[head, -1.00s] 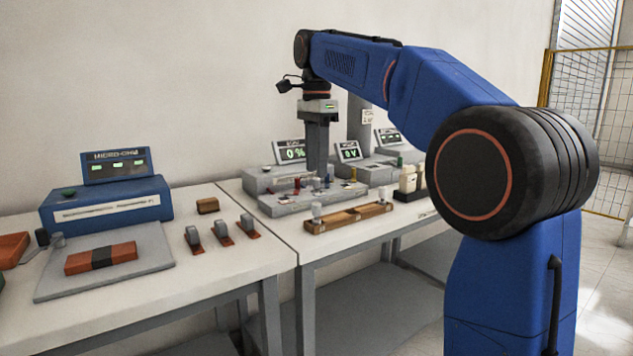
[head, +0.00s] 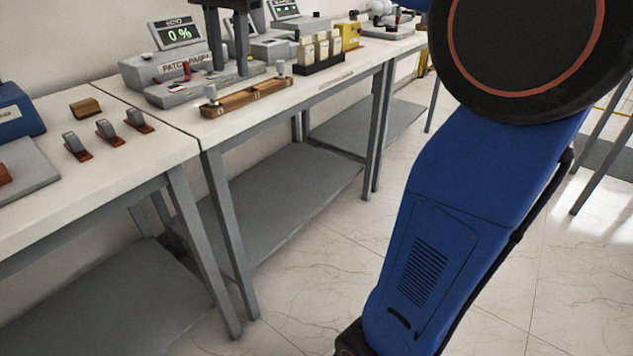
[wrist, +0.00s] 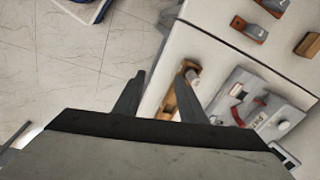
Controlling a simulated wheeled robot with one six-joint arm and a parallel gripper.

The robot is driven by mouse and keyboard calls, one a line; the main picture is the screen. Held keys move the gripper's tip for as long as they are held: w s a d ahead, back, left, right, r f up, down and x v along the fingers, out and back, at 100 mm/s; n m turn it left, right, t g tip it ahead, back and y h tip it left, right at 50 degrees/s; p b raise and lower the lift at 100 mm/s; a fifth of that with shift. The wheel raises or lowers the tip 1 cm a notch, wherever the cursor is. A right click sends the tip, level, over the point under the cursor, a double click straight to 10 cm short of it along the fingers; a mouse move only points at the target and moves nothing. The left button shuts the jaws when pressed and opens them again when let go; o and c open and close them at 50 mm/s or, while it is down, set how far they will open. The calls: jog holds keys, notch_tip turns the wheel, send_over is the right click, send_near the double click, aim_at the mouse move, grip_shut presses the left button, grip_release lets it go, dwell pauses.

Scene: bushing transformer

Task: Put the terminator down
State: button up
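Two small grey cylinders, which look like terminators, stand at the ends of a wooden rack (head: 246,98): a left cylinder (head: 211,95) and a right cylinder (head: 281,69). One cylinder also shows in the wrist view (wrist: 191,76), beyond my fingers. My gripper (head: 228,69) points down in front of the grey patch panel (head: 172,93), behind the rack as seen from the head. In the wrist view my gripper (wrist: 160,77) has its two fingers apart, with nothing visible between them. The top of the gripper is cut off in the head view.
A display reading 0 % (head: 178,33) stands behind the panel. A dark holder with pale bottles (head: 320,52) stands right of the rack. Several grey clips on red bases (head: 108,129) and a brown block (head: 86,107) are on the left table. The front table strip is clear.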

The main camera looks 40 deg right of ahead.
jog(key=s+d+f+n+t, duration=0.1)
jog(key=s+f+n, duration=0.4)
jog(key=s+f, duration=0.7)
jog(key=s+d+f+n+t, duration=0.2)
jog(key=s+f+n, duration=0.4)
jog(key=s+f, duration=0.6)
notch_tip(320, 180, down, 5)
jog(key=shift+s+d+r+n, duration=0.2)
jog(key=shift+d+n, duration=0.1)
jog(key=shift+d, duration=0.3)
